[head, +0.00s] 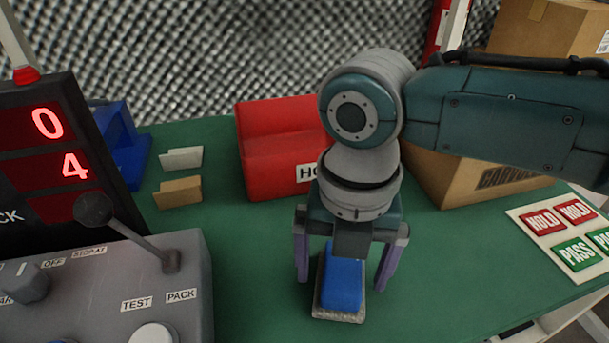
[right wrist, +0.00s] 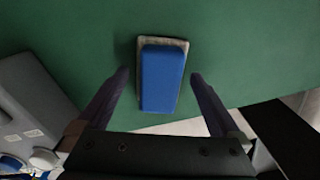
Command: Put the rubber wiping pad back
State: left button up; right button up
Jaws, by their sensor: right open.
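The wiping pad shows as a blue block (head: 342,282) on a thin grey base (head: 338,315), on the green table near its front edge. The pad also shows in the right wrist view (right wrist: 162,78), upright in the picture and between the finger lines. My right gripper (head: 338,280) is open, with its purple fingers on either side of the pad and apart from it. In the right wrist view the fingertips (right wrist: 160,75) flank the blue block with gaps on both sides. My left gripper is not in view.
A red bin (head: 270,145) labelled HO... stands behind my right gripper. A grey control box (head: 130,290) with a lever and a red-digit display (head: 45,140) are at left. A cardboard box (head: 470,180) and a HOLD/PASS card (head: 565,235) are at right. Green table (head: 450,270) is clear between.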

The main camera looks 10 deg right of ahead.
aim_at(344, 266)
notch_tip(344, 266, up, 12)
jog(key=p, duration=0.5)
jog(key=s+a+f+m+t+y, duration=0.15)
jog(key=s+a+m+y, duration=0.25)
jog(key=s+a+m, duration=0.5)
jog(key=s+d+m+t+h, duration=0.1)
jog(key=s+d+m+h, duration=0.1)
jog(key=d+m, duration=0.6)
jog(key=s+d+m+t+h, duration=0.1)
jog(key=s+d+m, duration=0.4)
jog(key=d+m, duration=0.4)
jog(key=m, duration=0.4)
jog(key=shift+s+f+h, duration=0.2)
jog(key=shift+f+h, duration=0.05)
jog(key=shift+h, duration=0.15)
jog(key=shift+d, duration=0.1)
notch_tip(344, 266, up, 66)
jog(key=p, duration=6.5)
jog(key=shift+p, duration=0.35)
